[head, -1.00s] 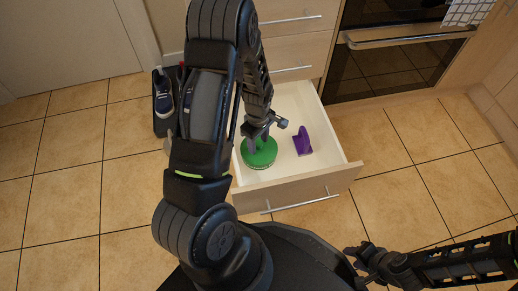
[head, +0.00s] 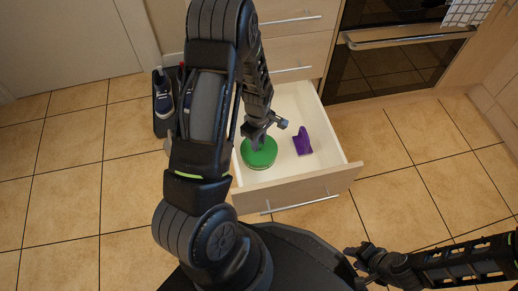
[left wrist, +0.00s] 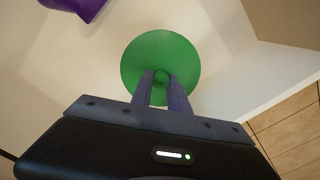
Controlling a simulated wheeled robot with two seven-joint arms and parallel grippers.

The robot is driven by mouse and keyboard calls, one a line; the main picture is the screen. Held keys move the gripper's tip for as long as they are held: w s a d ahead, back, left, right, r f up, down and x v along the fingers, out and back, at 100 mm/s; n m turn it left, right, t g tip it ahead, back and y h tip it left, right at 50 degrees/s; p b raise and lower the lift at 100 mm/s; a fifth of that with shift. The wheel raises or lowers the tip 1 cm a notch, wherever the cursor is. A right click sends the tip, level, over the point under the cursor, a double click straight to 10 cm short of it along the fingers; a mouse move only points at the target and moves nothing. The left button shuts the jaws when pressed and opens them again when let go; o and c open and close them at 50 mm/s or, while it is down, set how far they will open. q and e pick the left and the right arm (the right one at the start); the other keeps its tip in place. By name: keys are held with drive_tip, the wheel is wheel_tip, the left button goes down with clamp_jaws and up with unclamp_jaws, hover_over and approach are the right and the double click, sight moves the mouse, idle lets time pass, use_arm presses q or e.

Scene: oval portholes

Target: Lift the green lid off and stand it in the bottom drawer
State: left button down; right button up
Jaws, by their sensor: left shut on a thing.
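The green lid (head: 262,160) is round, with a small knob in its middle, and lies flat inside the open bottom drawer (head: 330,165). In the left wrist view the lid (left wrist: 150,50) is a plain green disc. My left gripper (head: 258,143) is over it, and its two fingers (left wrist: 161,82) are shut on the knob. I cannot tell from above what is under the lid. My right gripper (head: 357,262) is at the lower right, empty-looking and away from the drawer; its fingertips are too small to read.
A purple piece (head: 302,141) with an upright part stands in the drawer right of the lid. Bare drawer floor lies around both. An oven (head: 395,65) is at the back right.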

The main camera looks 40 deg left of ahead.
use_arm(q)
wheel_tip(320, 180, up, 9)
drive_tip(key=p, duration=0.4)
drive_tip(key=shift+r+p, duration=0.3)
drive_tip(key=shift+r, duration=0.2)
idle(0.6)
